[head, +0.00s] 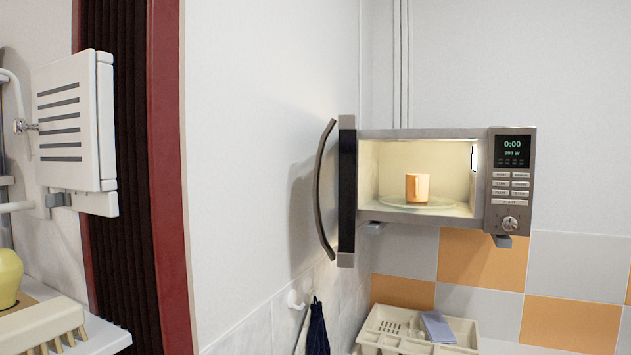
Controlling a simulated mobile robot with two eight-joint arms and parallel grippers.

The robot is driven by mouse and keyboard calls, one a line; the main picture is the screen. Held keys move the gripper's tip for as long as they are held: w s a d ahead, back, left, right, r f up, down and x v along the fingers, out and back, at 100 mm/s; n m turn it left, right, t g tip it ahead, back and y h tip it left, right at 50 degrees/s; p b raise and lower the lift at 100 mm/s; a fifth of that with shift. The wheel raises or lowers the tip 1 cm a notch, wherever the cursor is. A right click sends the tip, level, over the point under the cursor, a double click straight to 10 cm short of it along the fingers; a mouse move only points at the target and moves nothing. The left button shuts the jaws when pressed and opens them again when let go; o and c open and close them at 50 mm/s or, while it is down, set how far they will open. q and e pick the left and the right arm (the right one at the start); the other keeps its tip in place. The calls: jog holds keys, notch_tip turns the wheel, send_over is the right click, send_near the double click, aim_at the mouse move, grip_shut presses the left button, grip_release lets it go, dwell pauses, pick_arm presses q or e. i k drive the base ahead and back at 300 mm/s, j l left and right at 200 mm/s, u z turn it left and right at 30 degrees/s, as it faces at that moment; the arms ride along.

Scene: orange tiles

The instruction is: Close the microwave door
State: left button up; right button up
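The microwave (508,215) is mounted on the wall right of the middle, with its control panel on the right showing 0:00. Its door (347,190) stands wide open on the left side, seen nearly edge-on, with a curved dark handle (322,190) on its left. The lit inside shows an orange and white mug (416,187) on the glass turntable (412,203). Neither of my grippers is in view.
A white wall (262,130) lies close to the left of the door. A cream tray (388,336) holding a bluish object (437,327) sits below the microwave. A dark umbrella-like item (318,328) hangs from a white hook. A wooden brush (42,326) lies at lower left. The space before the microwave is clear.

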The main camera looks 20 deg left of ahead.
aim_at(346, 124)
jog(key=k+j, duration=0.1)
jog(key=j, duration=1.25)
jog(key=l, duration=0.1)
jog(key=i, duration=0.05)
